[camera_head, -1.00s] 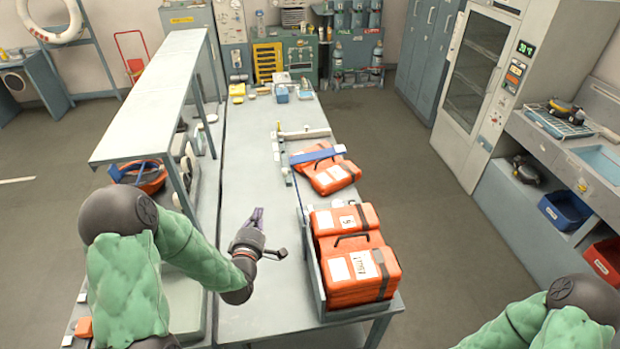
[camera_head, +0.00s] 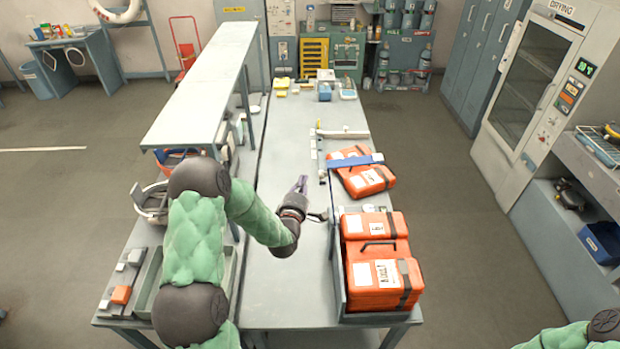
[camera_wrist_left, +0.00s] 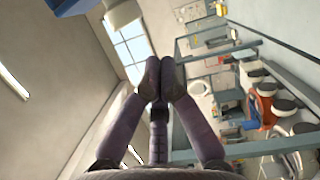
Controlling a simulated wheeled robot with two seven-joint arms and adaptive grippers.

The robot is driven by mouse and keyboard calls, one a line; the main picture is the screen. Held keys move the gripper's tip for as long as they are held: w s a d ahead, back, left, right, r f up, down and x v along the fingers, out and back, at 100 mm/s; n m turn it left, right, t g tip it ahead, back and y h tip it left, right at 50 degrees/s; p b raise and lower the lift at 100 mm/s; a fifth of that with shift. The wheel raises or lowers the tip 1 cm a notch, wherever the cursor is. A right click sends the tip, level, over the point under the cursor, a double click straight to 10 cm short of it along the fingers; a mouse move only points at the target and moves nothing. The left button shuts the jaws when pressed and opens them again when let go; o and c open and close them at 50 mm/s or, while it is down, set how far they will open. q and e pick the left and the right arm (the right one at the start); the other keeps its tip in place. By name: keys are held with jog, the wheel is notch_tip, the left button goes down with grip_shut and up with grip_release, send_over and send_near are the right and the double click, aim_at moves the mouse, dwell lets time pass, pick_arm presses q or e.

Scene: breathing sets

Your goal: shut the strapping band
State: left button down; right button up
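A blue band (camera_head: 352,161) lies across an orange case (camera_head: 367,180) on the bench; one end sticks out past the case's right side. I cannot tell whether the band is fastened. A pale bar (camera_head: 342,134) on an upright fixture stands just behind it. My left gripper (camera_head: 301,184) is over the bench, left of the case and apart from it. In the left wrist view its fingertips (camera_wrist_left: 163,76) are together with nothing visible between them. A blue thing (camera_wrist_left: 72,5) shows at that view's top edge; I cannot tell what it is. My right gripper is out of view.
A rack (camera_head: 339,272) with larger orange cases (camera_head: 378,262) stands at the bench's near right. A raised shelf (camera_head: 205,85) runs along the left. The bench top (camera_head: 283,290) is bare near the front. Small items and a blue container (camera_head: 325,91) are at the far end.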

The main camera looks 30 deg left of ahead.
pick_arm(q)
jog(key=shift+w+d+r+p, duration=0.2)
jog(key=shift+w+d, duration=0.1)
jog(key=shift+d, duration=0.25)
jog(key=shift+w+d+r+p, duration=0.15)
jog(key=shift+w+d, duration=0.15)
jog(key=shift+d, duration=0.2)
jog(key=shift+f, duration=0.15)
